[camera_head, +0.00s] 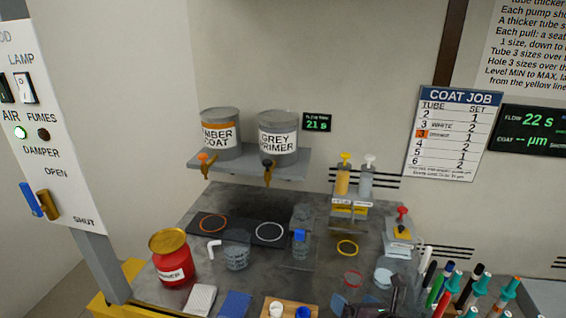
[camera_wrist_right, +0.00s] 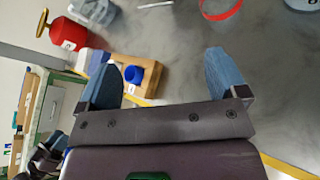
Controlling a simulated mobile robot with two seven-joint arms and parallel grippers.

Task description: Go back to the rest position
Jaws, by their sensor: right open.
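My right gripper (camera_head: 368,298) shows at the bottom edge of the head view, right of centre, partly cut off. In the right wrist view its two blue fingers (camera_wrist_right: 163,66) stand wide apart with nothing between them.
A wooden block (camera_head: 290,306) with white and blue cups is left of my right gripper. A red can (camera_head: 171,258) stands at the left. Several pens (camera_head: 470,288) stand upright at the right. A shelf (camera_head: 250,161) holds two paint tanks. A switch panel (camera_head: 42,130) is far left.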

